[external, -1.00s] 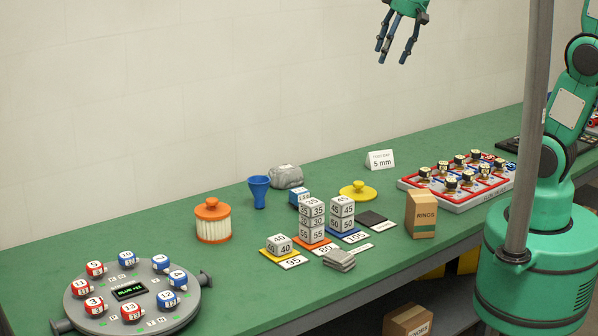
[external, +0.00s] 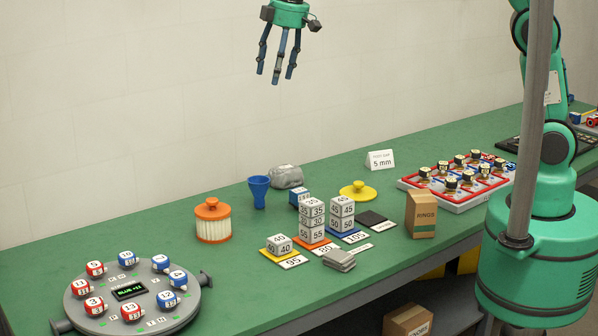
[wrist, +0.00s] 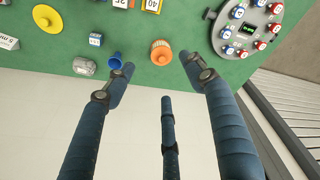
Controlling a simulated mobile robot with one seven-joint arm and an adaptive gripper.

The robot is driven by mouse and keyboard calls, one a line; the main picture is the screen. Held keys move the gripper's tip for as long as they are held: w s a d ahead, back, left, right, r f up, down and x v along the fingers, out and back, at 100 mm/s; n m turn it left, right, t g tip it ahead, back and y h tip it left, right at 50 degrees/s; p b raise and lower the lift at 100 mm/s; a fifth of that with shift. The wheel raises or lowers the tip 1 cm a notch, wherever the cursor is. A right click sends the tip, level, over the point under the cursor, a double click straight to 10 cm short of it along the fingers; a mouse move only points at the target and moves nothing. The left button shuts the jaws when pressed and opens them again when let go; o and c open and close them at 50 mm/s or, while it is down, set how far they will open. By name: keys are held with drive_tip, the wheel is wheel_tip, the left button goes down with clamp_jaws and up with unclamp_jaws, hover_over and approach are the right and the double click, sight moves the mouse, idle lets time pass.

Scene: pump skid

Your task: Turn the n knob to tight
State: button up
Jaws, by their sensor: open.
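A round grey plate (external: 100,290) lies on the green bench at the front left, with a ring of red and blue numbered knobs around a small dark display (external: 129,291) with green text. Small letters are printed beside the knobs, too small to read surely, so I cannot tell which knob is n. A blue knob (external: 168,299) and a red knob (external: 131,312) are on its near side. The plate also shows at the top right of the wrist view (wrist: 232,52). My three-fingered gripper (external: 277,76) is open and empty, high above the bench, right of and well apart from the plate.
An orange-topped filter (external: 213,222), a blue funnel (external: 259,192) and a grey lump (external: 287,176) stand behind the plate. Numbered block stacks (external: 311,220), a yellow lid (external: 358,190), a brown box (external: 420,214) and a tray of knobs (external: 462,203) are to the right.

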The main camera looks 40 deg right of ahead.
drive_tip(key=a+f+n+p, duration=0.15)
drive_tip(key=a+f, duration=0.35)
drive_tip(key=a, duration=0.7)
drive_tip(key=n+g+h+p, duration=0.1)
drive_tip(key=n+g+p, duration=0.1)
drive_tip(key=n+p, duration=0.35)
hover_over(166, 295)
drive_tip(key=b, duration=0.2)
wheel_tip(166, 295, down, 23)
drive_tip(key=n, duration=0.2)
drive_tip(key=shift+s+a+f, duration=0.1)
drive_tip(key=shift+f, duration=0.15)
wheel_tip(166, 295, down, 14)
drive_tip(key=shift+r+p, duration=0.2)
drive_tip(key=shift+p, duration=0.25)
drive_tip(key=shift+c, duration=0.2)
drive_tip(key=c, duration=1.1)
